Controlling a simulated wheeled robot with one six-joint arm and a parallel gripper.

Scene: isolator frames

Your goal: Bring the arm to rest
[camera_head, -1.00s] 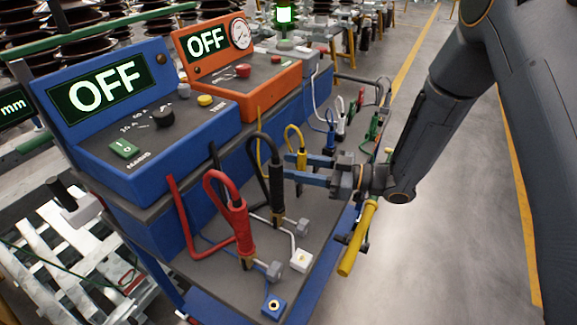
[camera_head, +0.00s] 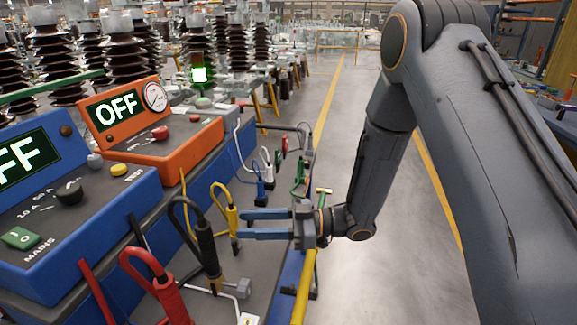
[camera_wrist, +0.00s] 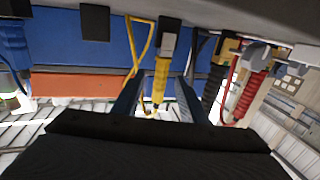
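My gripper (camera_head: 240,224) is at the end of my arm, over the right side of the test bench. Its two blue fingers point left and stand apart with nothing between them. In the picture the fingertips lie just right of the yellow clamp (camera_head: 232,215); I cannot tell whether they touch it. In the wrist view my gripper (camera_wrist: 158,98) also shows its fingers apart, with the yellow clamp (camera_wrist: 160,82) appearing between and beyond them. My arm (camera_head: 375,170) is bent, coming down from the upper right.
A black clamp (camera_head: 208,250) and a red clamp (camera_head: 170,300) stand nearer, a blue clamp (camera_head: 260,185) farther off. A yellow handle (camera_head: 304,285) is below my gripper. The blue console (camera_head: 90,225) and orange console (camera_head: 175,150) read OFF. Open floor (camera_head: 370,290) lies right.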

